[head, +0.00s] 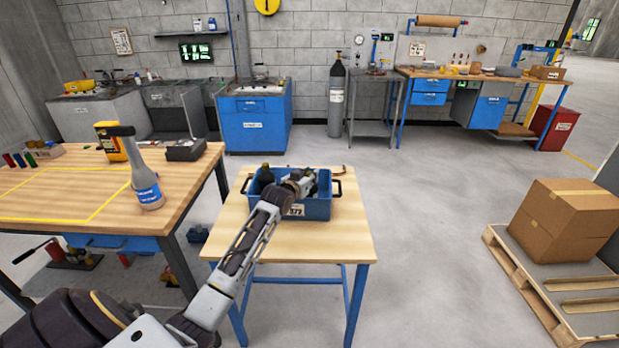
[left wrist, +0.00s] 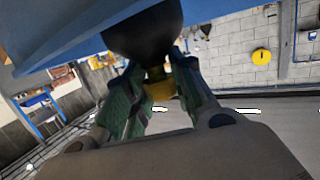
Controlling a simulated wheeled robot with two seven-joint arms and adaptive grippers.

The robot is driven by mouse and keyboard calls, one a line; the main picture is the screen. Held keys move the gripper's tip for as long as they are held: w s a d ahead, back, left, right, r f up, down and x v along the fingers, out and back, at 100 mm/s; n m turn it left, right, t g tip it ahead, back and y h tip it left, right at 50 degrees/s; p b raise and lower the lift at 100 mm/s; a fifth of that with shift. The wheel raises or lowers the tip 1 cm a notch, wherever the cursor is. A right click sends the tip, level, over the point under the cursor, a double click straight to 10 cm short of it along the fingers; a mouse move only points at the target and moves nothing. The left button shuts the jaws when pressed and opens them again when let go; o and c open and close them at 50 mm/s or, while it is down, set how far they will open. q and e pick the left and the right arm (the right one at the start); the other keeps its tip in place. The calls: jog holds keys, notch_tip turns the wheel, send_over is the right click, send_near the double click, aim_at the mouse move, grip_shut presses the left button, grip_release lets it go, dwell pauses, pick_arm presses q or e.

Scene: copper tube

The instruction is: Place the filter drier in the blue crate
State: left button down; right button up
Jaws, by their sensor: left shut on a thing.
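The blue crate (head: 318,209) stands on a small wooden table, and its blue wall fills the top left of the left wrist view (left wrist: 60,35). My left gripper (head: 312,184) is at the crate's opening, partly hidden by its own wrist. In the left wrist view, its green-lined fingers (left wrist: 165,92) are shut on a dark, rounded body with a brass-coloured end (left wrist: 146,32), which looks like the filter drier. Whether it touches the crate is hidden. A dark object (head: 266,174) shows at the crate's left end; I cannot tell what it is. My right gripper is not in view.
The small table (head: 340,240) has bare wood in front of the crate.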

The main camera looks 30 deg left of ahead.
pick_arm(q)
jog(key=shift+r, duration=0.1)
jog(key=c, duration=1.2)
grip_release()
